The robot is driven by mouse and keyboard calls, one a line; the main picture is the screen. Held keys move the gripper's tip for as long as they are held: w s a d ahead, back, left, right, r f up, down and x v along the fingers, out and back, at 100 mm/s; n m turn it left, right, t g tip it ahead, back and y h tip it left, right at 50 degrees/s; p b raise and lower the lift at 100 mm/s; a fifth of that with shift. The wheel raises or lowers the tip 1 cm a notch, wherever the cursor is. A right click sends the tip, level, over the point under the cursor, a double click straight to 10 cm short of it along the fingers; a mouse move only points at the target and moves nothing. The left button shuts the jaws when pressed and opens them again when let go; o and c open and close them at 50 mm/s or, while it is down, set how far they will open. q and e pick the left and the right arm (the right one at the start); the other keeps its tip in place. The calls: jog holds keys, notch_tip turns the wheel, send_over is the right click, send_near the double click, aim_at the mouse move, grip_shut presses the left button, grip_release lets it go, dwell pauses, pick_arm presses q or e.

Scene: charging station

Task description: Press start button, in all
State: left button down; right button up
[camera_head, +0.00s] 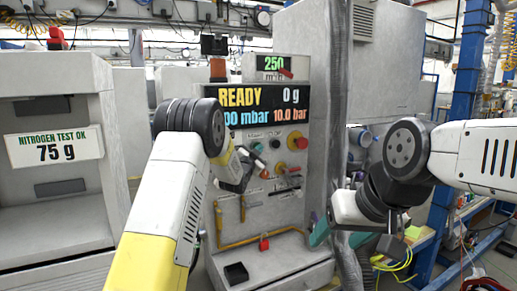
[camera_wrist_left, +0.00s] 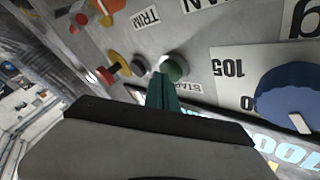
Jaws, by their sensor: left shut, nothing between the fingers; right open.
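The start button is a green round button (camera_head: 257,147) on the grey panel, left of a black button (camera_head: 275,144). In the left wrist view the green button (camera_wrist_left: 176,67) sits beside a partly hidden START label (camera_wrist_left: 180,87). My left gripper (camera_head: 247,157) is at the panel close to this button. Its teal fingers (camera_wrist_left: 160,82) are together and empty, with tips beside or against the green button; I cannot tell whether they touch. My right gripper (camera_head: 338,236) is open and empty, to the right of the panel.
A red mushroom button on yellow (camera_head: 297,140) is right of the black one. A display (camera_head: 265,105) reads READY above. Yellow pipe (camera_head: 255,240) and a small black box (camera_head: 236,273) lie below. A grey cabinet (camera_head: 50,190) stands left, a blue post (camera_head: 465,80) right.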

pick_arm(q)
jog(key=shift+w+a, duration=0.1)
jog(key=shift+w, duration=0.05)
dwell(0.3)
jog(key=shift+s+d, duration=0.35)
jog(key=shift+s, duration=0.45)
jog(key=shift+s+d, duration=0.1)
jog(key=shift+s+d, duration=0.35)
jog(key=shift+s, duration=0.35)
jog(key=shift+s+d, duration=0.4)
jog(key=shift+s, duration=0.3)
jog(key=shift+s+d, duration=0.35)
jog(key=shift+s, duration=0.35)
